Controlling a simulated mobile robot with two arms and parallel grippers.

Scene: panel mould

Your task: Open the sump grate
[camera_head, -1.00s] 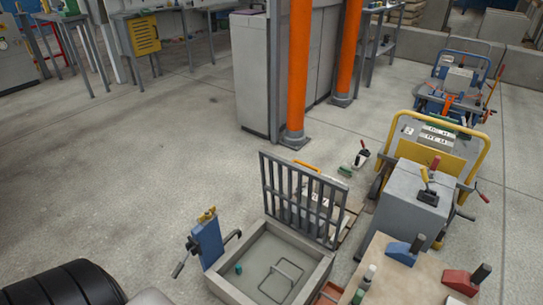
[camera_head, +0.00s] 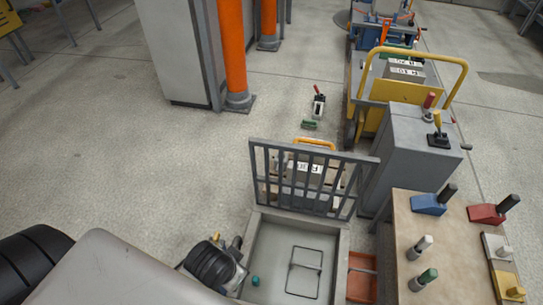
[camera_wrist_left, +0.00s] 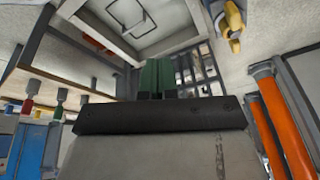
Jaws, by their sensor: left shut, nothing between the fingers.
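The sump grate (camera_head: 308,180), a dark barred panel, stands upright, tilted slightly, at the far edge of the square sump (camera_head: 341,262). The sump's top is uncovered; inside are a wire loop (camera_head: 304,272) and a small teal piece (camera_head: 255,281). In the wrist view the sump (camera_wrist_left: 178,40) is at the top and the grate's bars (camera_wrist_left: 208,66) show behind the fingers. My left gripper (camera_wrist_left: 156,66) has green fingers, shut and empty. In the head view my left wrist is over the sump's near-left corner, its fingers not clearly visible. My right gripper is out of view.
A yellow handle (camera_head: 217,237) left of the sump is mostly hidden behind my wrist; it also shows in the wrist view (camera_wrist_left: 235,20). A bench (camera_head: 450,262) with coloured handles and a grey cabinet (camera_head: 404,150) stand right. Floor at left is clear.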

